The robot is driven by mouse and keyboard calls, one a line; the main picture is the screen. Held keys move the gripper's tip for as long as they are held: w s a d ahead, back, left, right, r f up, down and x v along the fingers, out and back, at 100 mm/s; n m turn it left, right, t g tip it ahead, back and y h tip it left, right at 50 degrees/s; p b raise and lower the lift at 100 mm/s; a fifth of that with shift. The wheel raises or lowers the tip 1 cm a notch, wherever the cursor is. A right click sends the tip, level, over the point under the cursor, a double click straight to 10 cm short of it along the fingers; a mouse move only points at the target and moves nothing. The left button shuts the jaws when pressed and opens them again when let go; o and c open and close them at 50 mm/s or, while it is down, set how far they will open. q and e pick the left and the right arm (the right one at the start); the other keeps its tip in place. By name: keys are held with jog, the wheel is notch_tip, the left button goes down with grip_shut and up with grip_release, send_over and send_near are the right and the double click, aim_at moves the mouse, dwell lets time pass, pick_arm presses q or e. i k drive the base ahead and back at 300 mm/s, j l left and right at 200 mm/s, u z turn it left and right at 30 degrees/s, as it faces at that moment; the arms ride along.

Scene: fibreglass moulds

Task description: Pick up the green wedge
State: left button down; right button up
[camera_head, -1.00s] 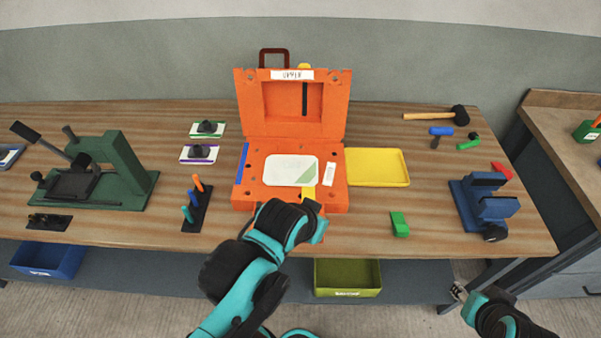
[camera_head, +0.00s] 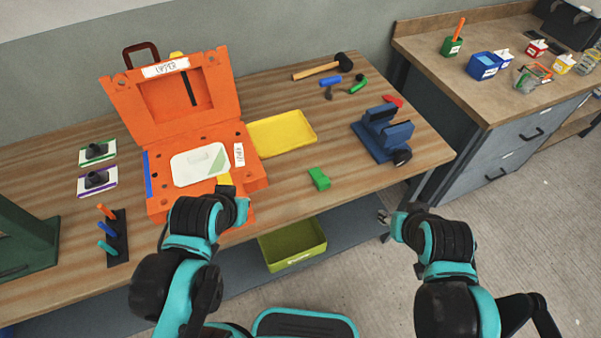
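The green wedge (camera_head: 319,179) lies on the wooden bench near its front edge, right of the orange case and in front of the yellow tray. Nothing touches it. My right gripper (camera_head: 384,225) is beyond the bench's front edge, to the right of and below the wedge in the picture, apart from it. Its fingers are small and dark, and I cannot tell their opening. My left gripper (camera_head: 226,190) is at the front of the orange case, left of the wedge. Its fingers are mostly hidden by its own wrist.
The open orange case (camera_head: 255,172) stands left. A yellow tray (camera_head: 308,121) lies behind the wedge. A blue vise (camera_head: 372,150) stands to its right, with a mallet (camera_head: 318,70) farther back. An olive bin (camera_head: 318,250) sits below the bench. Bare wood surrounds the wedge.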

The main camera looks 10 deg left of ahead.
aim_at(322, 182)
jog(key=k+j+z, duration=0.15)
jog(key=z, duration=0.25)
jog(key=k+j+z, duration=0.1)
jog(key=z, duration=0.25)
jog(key=k, duration=0.05)
